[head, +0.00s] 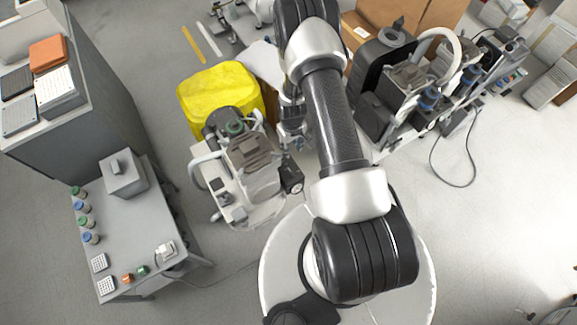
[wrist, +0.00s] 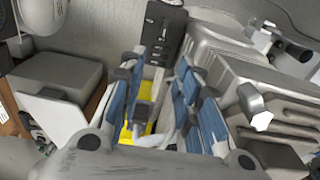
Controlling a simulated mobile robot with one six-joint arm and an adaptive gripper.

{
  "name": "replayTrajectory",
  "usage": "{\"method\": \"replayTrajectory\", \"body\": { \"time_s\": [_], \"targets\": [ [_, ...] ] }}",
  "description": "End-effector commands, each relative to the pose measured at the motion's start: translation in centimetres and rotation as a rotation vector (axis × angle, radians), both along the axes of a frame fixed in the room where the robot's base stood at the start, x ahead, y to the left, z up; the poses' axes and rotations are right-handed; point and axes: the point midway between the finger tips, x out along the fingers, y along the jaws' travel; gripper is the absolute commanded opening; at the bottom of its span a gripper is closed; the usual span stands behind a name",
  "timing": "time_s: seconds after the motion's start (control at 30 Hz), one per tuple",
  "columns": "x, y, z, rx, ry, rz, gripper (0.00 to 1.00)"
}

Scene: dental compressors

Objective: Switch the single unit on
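The single unit (head: 245,170) is a pale compressor with a ribbed grey housing, standing on the floor left of my arm in the head view. A dark box with a round gauge (head: 291,178) is on its right side. My gripper (head: 292,130) is beside the unit's upper right, partly hidden by my arm. In the wrist view, ribbed grey housing (wrist: 240,75) fills the right side, and a black panel with small markings (wrist: 160,32) is beyond the fingertips. My gripper (wrist: 165,85) has its blue-padded fingers apart. I cannot make out the switch or its position.
A yellow-covered box (head: 215,88) stands directly behind the unit. A larger compressor with dark parts (head: 385,85) stands right of my arm, near cardboard boxes (head: 425,20). A grey table (head: 130,225) with small items is at left. Floor at lower right is mostly clear.

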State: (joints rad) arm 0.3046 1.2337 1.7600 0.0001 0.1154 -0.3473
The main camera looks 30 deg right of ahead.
Motion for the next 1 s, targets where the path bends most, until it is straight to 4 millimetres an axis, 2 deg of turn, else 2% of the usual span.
{"method": "replayTrajectory", "body": {
  "time_s": [0.1,0.33,0.8,1.0],
  "targets": [
    [-1.0,0.4,-1.4,0.007,0.023,-0.004,0.31],
    [-1.3,0.6,-3.8,0.010,0.032,-0.008,0.31],
    [-1.4,0.7,-14.1,0.011,0.033,-0.008,0.31],
    [-1.3,0.6,-17.3,0.010,0.031,-0.009,0.31]
  ]
}}
